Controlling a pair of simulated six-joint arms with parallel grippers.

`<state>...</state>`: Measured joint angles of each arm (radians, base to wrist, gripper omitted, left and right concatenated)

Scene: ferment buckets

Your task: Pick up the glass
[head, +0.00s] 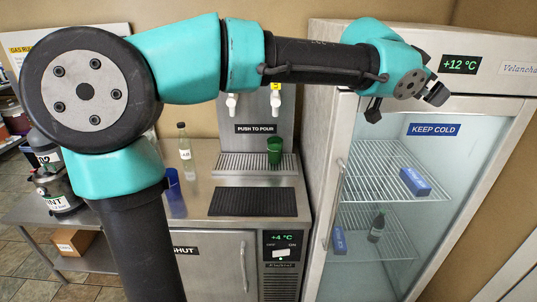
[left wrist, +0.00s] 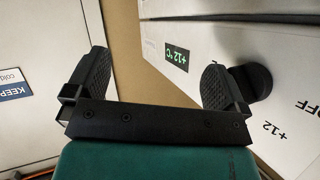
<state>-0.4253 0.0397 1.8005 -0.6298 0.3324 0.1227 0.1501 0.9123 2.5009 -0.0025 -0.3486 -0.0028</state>
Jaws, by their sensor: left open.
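A green glass (head: 275,151) stands upright on the grated drip tray under the tap dispenser in the head view. A blue glass (head: 173,178) stands on the counter to the left, partly hidden by my arm. My left gripper (head: 406,102) is high at the right, in front of the top of the fridge and well away from both glasses. In the left wrist view its two fingers (left wrist: 157,78) are wide apart with nothing between them. My right gripper is not in view.
A clear bottle (head: 184,142) stands on the counter behind the blue glass. A black mat (head: 252,202) lies bare in front of the drip tray (head: 230,164). The fridge (head: 330,150), its glass door shut, stands to the right, holding blue boxes and a dark bottle.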

